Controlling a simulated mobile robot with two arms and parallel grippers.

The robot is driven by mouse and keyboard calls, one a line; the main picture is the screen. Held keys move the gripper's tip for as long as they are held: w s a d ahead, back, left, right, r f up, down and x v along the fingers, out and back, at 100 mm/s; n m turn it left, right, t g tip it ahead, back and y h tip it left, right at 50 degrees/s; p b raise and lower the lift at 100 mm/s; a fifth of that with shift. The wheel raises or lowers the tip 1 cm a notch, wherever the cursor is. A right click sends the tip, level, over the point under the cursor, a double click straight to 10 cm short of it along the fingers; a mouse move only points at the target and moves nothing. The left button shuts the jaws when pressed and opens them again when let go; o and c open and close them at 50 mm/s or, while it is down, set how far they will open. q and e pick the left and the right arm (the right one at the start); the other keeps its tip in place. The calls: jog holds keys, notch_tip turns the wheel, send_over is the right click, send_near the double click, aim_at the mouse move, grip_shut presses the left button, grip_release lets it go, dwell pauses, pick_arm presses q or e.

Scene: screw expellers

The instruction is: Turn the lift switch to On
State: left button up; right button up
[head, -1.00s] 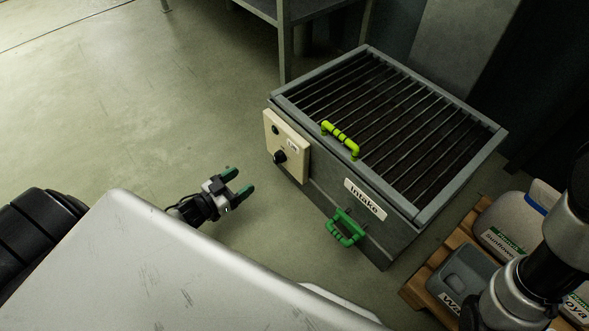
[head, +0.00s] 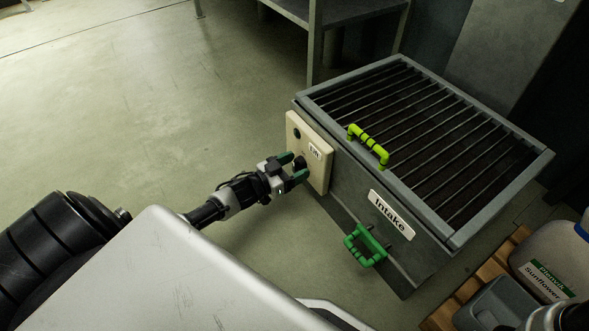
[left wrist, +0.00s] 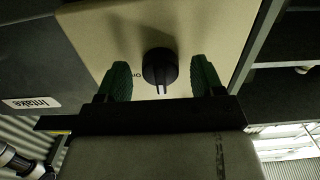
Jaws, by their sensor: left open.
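The lift switch is a round black knob (head: 299,163) on a cream panel (head: 322,178) at the left of the grey intake box's front. The panel bears a small label (head: 314,152), seen at a slant. My left gripper (head: 293,167) is open with its green fingertips at the knob. In the left wrist view the knob (left wrist: 160,66) sits between the two open fingers (left wrist: 160,76), with a gap on each side. Small lettering (left wrist: 137,75) shows beside the knob, partly hidden by a finger.
The intake box has a grated top (head: 430,130) with a yellow-green handle (head: 368,144), an Intake label (head: 391,214) and a green handle (head: 365,246). Jugs (head: 548,262) stand on a wooden pallet (head: 443,316) at the lower right. Floor left of the box is clear.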

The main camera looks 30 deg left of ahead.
pick_arm(q)
jog(key=c, duration=0.9)
jog(key=shift+m, duration=0.3)
jog(key=shift+r+m+p, duration=0.15)
jog(key=shift+m+p, duration=0.5)
jog(key=shift+m, duration=0.25)
jog(key=m+p, duration=0.1)
jog(key=m, duration=0.1)
jog(key=shift+m, duration=0.3)
jog(key=m, duration=0.3)
jog(key=shift+m, duration=0.3)
jog(key=shift+m+p, duration=0.3)
jog(key=shift+m, duration=1.6)
